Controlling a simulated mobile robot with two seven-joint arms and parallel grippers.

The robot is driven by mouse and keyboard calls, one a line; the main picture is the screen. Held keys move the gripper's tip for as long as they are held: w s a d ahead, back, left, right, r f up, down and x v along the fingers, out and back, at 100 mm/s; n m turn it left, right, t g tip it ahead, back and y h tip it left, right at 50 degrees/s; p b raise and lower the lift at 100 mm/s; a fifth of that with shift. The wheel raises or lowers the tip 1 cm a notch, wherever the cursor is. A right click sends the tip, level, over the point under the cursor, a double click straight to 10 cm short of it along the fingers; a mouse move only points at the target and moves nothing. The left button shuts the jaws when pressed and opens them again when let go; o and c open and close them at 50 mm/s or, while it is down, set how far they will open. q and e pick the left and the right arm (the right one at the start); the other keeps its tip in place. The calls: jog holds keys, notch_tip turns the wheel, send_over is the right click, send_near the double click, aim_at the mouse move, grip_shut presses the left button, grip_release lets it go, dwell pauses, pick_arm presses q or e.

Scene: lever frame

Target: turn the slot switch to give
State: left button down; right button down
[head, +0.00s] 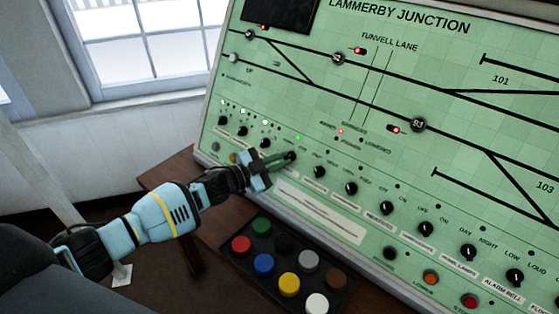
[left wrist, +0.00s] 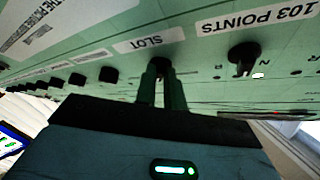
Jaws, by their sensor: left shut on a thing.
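The slot switch (left wrist: 161,64) is a small black knob on the green panel, beside the white SLOT label (left wrist: 148,40) in the left wrist view. My left gripper (head: 288,158) reaches the lower left of the panel in the head view. In the left wrist view its two dark green fingers (left wrist: 161,80) are shut on the slot switch and hide most of it. The knob's pointing direction and its position marks cannot be read. My right gripper is in neither view.
The 103 POINTS knob (left wrist: 243,58) is close beside the slot switch. More black knobs (head: 351,188) line the panel (head: 300,95). A black tray (head: 236,262) with several coloured buttons lies below it. A window (head: 145,40) is at the left.

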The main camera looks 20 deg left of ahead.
pick_arm(q)
jog(key=shift+d+r, duration=0.1)
jog(key=shift+r, duration=0.05)
jog(key=c, duration=1.5)
grip_release()
jog(key=shift+w, duration=0.1)
jog(key=shift+d, duration=0.1)
jog(key=v, duration=0.7)
jog(key=shift+s, duration=0.3)
